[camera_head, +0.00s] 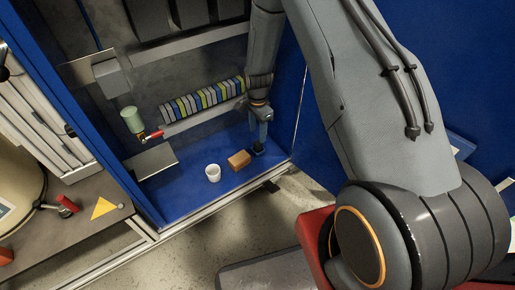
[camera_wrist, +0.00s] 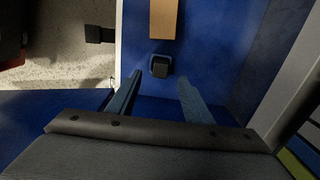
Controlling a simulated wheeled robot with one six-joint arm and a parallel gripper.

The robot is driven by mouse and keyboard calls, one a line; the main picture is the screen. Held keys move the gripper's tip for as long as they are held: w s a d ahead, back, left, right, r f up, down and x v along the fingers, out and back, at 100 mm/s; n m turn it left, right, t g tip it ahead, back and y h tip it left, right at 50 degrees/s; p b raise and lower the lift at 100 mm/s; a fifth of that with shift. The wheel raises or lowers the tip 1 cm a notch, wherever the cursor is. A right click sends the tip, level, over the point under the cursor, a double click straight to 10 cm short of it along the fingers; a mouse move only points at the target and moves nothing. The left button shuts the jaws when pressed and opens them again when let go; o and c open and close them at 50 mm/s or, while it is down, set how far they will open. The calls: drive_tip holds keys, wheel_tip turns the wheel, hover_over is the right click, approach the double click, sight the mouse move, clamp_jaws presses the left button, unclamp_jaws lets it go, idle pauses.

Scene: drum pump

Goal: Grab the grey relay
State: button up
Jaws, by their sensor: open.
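A small dark grey block, which looks like the grey relay (camera_wrist: 160,68), sits on the blue cabinet floor in the wrist view. My gripper (camera_wrist: 159,86) is open, with one blue-grey finger on each side of the relay's line. The relay shows just beyond the fingertips, roughly centred between them, and nothing is held. In the head view my gripper (camera_head: 262,138) points down into the cabinet near its right front corner. A small dark shape at its tip there may be the relay, but it is too small to tell.
A brown block (camera_head: 239,160) lies close left of my gripper, with a white cup (camera_head: 213,173) beyond it. A striped terminal row (camera_head: 204,98) runs along the cabinet back. The cabinet's right wall (camera_head: 291,85) is close. A green cylinder (camera_head: 132,119) stands farther left.

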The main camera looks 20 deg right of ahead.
sight(258, 142)
wheel_tip(258, 142, down, 8)
drive_tip(key=b, duration=0.2)
drive_tip(key=shift+w+d+f+b, duration=0.1)
drive_tip(key=shift+d+b, duration=0.05)
drive_tip(key=shift+b, duration=0.25)
drive_tip(key=c, duration=1.1)
